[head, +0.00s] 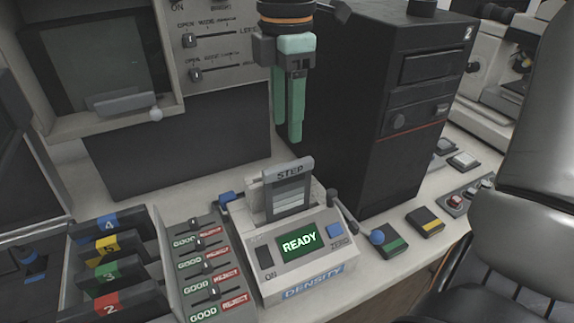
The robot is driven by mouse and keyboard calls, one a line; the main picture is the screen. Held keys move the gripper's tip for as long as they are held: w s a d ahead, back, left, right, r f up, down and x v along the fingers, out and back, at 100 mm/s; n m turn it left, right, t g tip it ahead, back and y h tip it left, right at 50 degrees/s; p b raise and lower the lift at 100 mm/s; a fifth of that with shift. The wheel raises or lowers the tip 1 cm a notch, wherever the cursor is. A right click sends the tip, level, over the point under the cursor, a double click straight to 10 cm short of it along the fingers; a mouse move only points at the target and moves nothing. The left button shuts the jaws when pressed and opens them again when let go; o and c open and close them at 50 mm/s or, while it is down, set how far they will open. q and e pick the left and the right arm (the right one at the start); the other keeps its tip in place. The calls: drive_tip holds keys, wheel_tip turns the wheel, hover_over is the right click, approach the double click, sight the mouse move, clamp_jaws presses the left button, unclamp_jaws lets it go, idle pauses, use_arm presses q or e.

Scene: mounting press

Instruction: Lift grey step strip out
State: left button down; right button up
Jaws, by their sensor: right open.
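The grey step strip (289,172), with a STEP label along its top and a ladder of grey patches below, stands upright in the density unit (270,279). Its lower end is hidden in the unit. The unit's green screen reads READY. My right gripper (289,138), with green fingers pointing down, hangs above the strip in the picture, apart from it. It is open and holds nothing. My left gripper is not in view.
A black computer tower (385,100) stands close behind and right of the unit. Good/reject sliders (205,262) and numbered black slots (112,262) lie to the left. Small button boxes (425,222) sit at right. A dark panel (180,145) is behind.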

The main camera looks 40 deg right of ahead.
sight(291, 164)
wheel_tip(291, 164, down, 2)
drive_tip(key=shift+f, duration=0.1)
drive_tip(key=f, duration=0.3)
drive_tip(key=s+f, duration=0.1)
drive_tip(key=shift+d+f, duration=0.1)
drive_tip(key=shift+f, duration=0.3)
drive_tip(key=shift+w+f, duration=0.1)
drive_tip(key=shift+f, duration=0.25)
clamp_jaws()
idle(0.8)
